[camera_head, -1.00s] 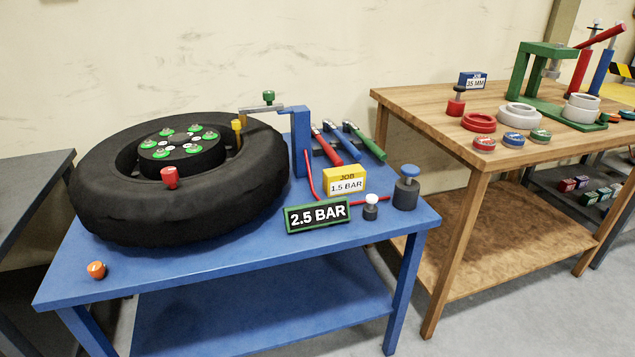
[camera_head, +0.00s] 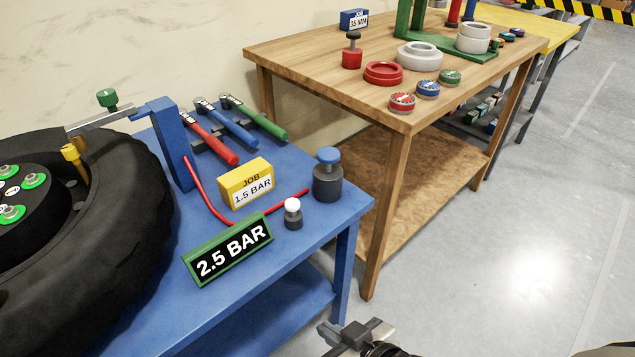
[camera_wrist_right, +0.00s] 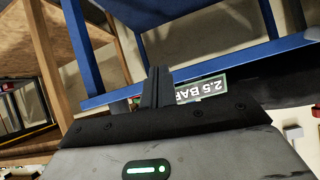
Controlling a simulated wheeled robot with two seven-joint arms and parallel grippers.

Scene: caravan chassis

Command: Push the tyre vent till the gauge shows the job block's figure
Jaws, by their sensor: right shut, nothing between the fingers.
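The gauge (camera_head: 228,249) is a green-framed black sign reading 2.5 BAR at the front of the blue bench; it also shows upside down in the right wrist view (camera_wrist_right: 203,89). The yellow job block (camera_head: 246,183) behind it reads 1.5 BAR. A small white-topped plunger (camera_head: 293,214) and a larger blue-topped plunger (camera_head: 328,175) stand to their right; no label tells which is the vent. The black tyre (camera_head: 120,240) lies at the left, partly out of view. My right gripper (camera_head: 357,336) is shut and empty, in front of the bench's right corner, apart from both plungers. My left gripper is out of view.
A red hose (camera_head: 211,203) runs along the blue bench (camera_head: 320,222) by the job block. Several hammer-like tools (camera_head: 238,118) lie behind. A wooden table (camera_head: 310,65) with rings and caps stands to the right. Open floor (camera_head: 500,250) lies at the right.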

